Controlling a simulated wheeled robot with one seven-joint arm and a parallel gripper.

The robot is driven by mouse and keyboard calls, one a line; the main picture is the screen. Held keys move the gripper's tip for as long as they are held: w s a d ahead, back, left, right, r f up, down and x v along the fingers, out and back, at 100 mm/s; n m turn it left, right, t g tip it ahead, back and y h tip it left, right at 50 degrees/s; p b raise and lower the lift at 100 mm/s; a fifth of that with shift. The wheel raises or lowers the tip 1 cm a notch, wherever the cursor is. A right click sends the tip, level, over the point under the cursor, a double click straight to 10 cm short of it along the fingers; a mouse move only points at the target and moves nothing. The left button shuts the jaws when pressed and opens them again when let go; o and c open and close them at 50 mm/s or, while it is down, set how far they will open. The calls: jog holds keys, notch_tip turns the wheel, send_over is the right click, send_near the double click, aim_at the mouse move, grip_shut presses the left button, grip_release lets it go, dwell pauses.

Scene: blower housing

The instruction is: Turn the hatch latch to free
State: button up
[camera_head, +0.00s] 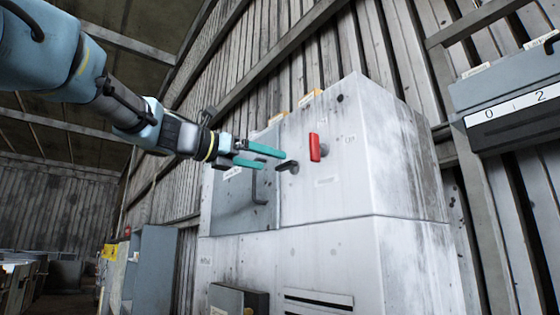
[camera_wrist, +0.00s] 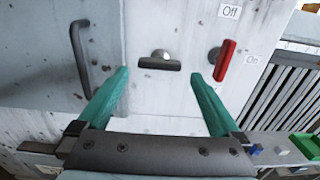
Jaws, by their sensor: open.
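The hatch latch (camera_head: 288,167) is a small dark bar on the pale housing, just right of the blue-grey hatch (camera_head: 232,205). In the wrist view the latch (camera_wrist: 159,64) lies crosswise in the picture, below a round metal pivot. The hatch (camera_wrist: 40,70) is at the left there, with its dark pull handle (camera_wrist: 79,55). My gripper (camera_head: 274,160) is open, its green fingers pointing at the housing close to the latch. In the wrist view my gripper (camera_wrist: 160,75) has one finger on each side of the latch, with gaps between. I cannot tell the remaining depth.
A red lever switch (camera_head: 314,147) sticks out right of the latch. In the wrist view the red lever (camera_wrist: 224,61) is close to the right fingertip, beside "Off" and "On" labels. A grey box (camera_head: 505,100) marked 0 and 2 is on the wall at the right.

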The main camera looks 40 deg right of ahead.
aim_at(282, 165)
jog(key=d+p, duration=0.1)
jog(key=d, duration=0.4)
jog(key=shift+s, duration=0.15)
jog(key=c, duration=1.1)
jog(key=shift+f, duration=0.1)
jog(key=shift+c, duration=0.2)
